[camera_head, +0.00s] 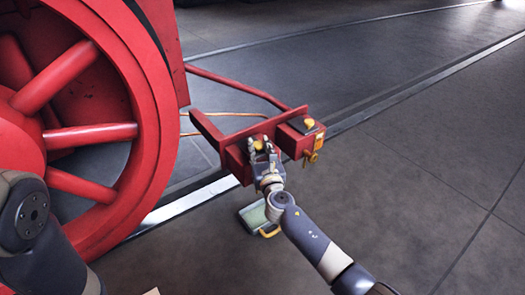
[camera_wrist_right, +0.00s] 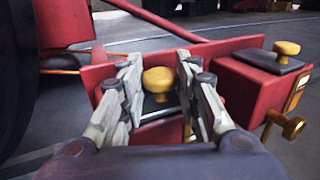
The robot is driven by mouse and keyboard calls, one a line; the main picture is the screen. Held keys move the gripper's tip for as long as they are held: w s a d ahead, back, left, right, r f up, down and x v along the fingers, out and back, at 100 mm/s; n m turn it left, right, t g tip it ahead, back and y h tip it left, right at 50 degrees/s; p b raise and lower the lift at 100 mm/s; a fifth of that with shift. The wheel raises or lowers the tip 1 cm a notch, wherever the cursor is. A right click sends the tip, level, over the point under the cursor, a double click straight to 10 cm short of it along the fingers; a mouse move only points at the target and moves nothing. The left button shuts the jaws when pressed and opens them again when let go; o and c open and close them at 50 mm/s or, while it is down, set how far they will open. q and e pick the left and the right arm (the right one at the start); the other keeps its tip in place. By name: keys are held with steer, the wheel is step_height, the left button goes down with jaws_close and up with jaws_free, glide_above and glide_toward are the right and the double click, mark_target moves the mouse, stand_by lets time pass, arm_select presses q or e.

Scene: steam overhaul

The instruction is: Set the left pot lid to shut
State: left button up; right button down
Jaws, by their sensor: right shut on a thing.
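Two red pots sit side by side on a red bracket beside the big wheel. The left pot (camera_head: 236,163) has a dark lid (camera_wrist_right: 153,107) with a brass knob (camera_wrist_right: 158,80). My right gripper (camera_head: 262,147) reaches over this pot, and its fingers (camera_wrist_right: 158,75) are closed around the knob from both sides. The lid lies over the pot's top, partly hidden by the fingers; I cannot tell whether it is fully down. The right pot (camera_wrist_right: 248,88) has its own dark lid with a brass knob (camera_wrist_right: 287,48). My left gripper is out of view.
A red spoked wheel (camera_head: 150,110) fills the left side. A red bar (camera_head: 235,87) and thin copper pipes (camera_head: 225,114) run behind the pots. A brass tap (camera_wrist_right: 290,126) sticks out from the right pot. A green tin (camera_head: 254,217) stands on the floor. The floor at right is clear.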

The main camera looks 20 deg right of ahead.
steer(key=shift+w+r, duration=0.15)
steer(key=shift+r, duration=0.05)
steer(key=c, duration=1.2)
jaws_free()
steer(key=shift+w+a+f, duration=0.1)
steer(key=shift+a+f, duration=0.05)
steer(key=s, duration=1.2)
steer(key=shift+a, duration=0.2)
